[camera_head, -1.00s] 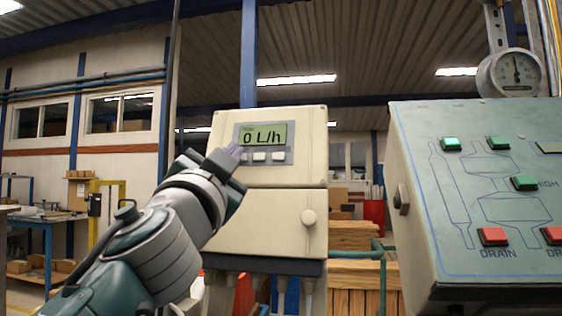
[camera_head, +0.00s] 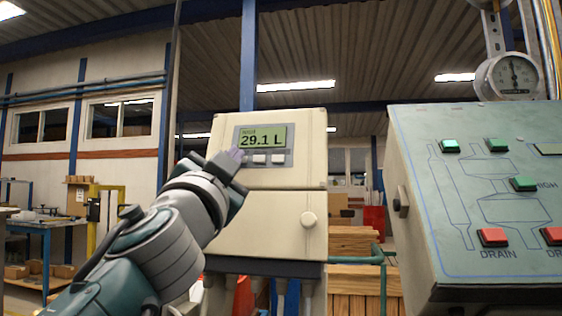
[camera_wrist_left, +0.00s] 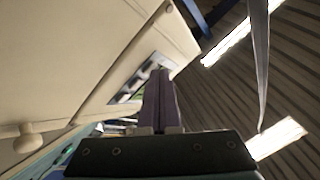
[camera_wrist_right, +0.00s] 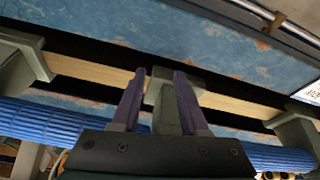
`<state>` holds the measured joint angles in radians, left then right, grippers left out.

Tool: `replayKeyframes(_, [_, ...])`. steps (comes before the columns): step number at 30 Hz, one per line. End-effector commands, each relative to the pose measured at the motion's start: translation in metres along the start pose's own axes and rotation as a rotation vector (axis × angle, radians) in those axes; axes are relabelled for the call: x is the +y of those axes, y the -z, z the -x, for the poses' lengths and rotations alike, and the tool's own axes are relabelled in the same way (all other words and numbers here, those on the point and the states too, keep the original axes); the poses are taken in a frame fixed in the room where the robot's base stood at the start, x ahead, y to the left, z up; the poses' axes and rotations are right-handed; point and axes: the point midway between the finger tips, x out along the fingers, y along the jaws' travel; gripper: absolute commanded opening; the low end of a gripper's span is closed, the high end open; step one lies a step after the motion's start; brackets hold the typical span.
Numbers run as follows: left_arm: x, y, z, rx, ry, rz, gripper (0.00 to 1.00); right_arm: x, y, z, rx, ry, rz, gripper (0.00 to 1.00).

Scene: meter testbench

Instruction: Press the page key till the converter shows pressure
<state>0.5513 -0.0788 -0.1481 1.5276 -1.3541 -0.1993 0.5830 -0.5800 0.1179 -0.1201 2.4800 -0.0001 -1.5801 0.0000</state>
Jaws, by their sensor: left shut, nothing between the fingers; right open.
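The converter (camera_head: 225,178) is a cream wall box with a small green display (camera_head: 263,137) that reads "29.1 L", with a small blurred label above it. Grey keys (camera_head: 268,158) sit in a row below the display; the leftmost is hidden behind my left gripper. My left gripper (camera_head: 236,153) is shut and empty, its fingertips at the left end of the key row; I cannot tell whether they touch a key. In the left wrist view its purple fingers (camera_wrist_left: 160,85) point at the panel. My right gripper (camera_wrist_right: 158,95) shows only in the right wrist view, open and empty.
A sloped panel (camera_head: 430,200) with green and red buttons stands at the right, with a round gauge (camera_head: 510,77) above it. In the right wrist view a blue surface (camera_wrist_right: 200,40) and grey brackets lie ahead of the right fingers.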

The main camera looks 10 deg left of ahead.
Motion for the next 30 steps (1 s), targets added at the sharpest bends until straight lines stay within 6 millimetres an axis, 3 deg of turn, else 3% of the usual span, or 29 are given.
replayKeyframes(30, [-0.008, 0.007, 0.011, -0.001, 0.0, 0.0, 0.0, 0.001, 0.004, 0.012, -0.001, -0.003, 0.004, 0.44])
